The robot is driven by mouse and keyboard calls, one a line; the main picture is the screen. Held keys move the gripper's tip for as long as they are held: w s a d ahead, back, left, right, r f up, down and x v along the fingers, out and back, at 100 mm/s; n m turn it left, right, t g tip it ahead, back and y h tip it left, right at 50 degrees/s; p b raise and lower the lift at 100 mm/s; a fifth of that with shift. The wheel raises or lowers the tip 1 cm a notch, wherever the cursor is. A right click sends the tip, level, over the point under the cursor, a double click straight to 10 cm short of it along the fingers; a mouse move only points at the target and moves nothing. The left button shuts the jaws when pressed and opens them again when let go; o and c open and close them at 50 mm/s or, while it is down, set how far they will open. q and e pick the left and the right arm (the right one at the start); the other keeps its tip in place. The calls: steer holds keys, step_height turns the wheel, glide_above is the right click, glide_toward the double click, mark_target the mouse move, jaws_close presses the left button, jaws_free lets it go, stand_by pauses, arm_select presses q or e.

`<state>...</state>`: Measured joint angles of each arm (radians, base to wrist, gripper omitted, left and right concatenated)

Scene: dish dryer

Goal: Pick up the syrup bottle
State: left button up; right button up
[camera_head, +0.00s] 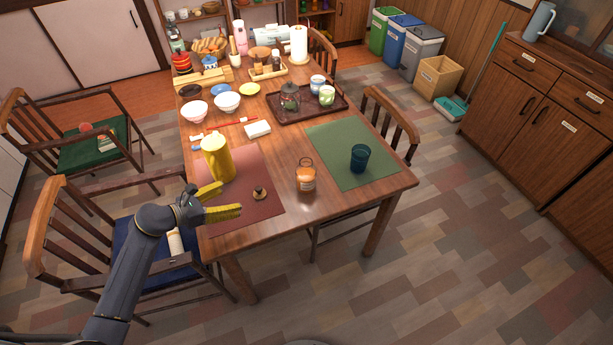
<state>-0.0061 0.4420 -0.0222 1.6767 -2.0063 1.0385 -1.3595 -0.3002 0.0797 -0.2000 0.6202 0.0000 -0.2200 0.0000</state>
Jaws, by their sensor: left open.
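I cannot tell for sure which thing is the syrup bottle. A glass jar with orange contents and a pale label (305,176) stands upright on the wooden table near its front edge. A pink bottle (240,38) and a dark bottle with a light label (177,42) stand at the far end. My left gripper (231,198), with yellow fingers, is open and empty at the table's front left, over the edge of the red placemat (270,207). It is in front of the yellow pitcher (217,160) and left of the jar. My right gripper is not in view.
A small brown object (259,193) sits on the red mat, between my left gripper and the jar. A teal glass (359,157) stands on the green placemat (335,140). A dark tray (339,101) holds several containers. Chairs surround the table (330,205).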

arm_select(q)
steer(key=shift+o, duration=1)
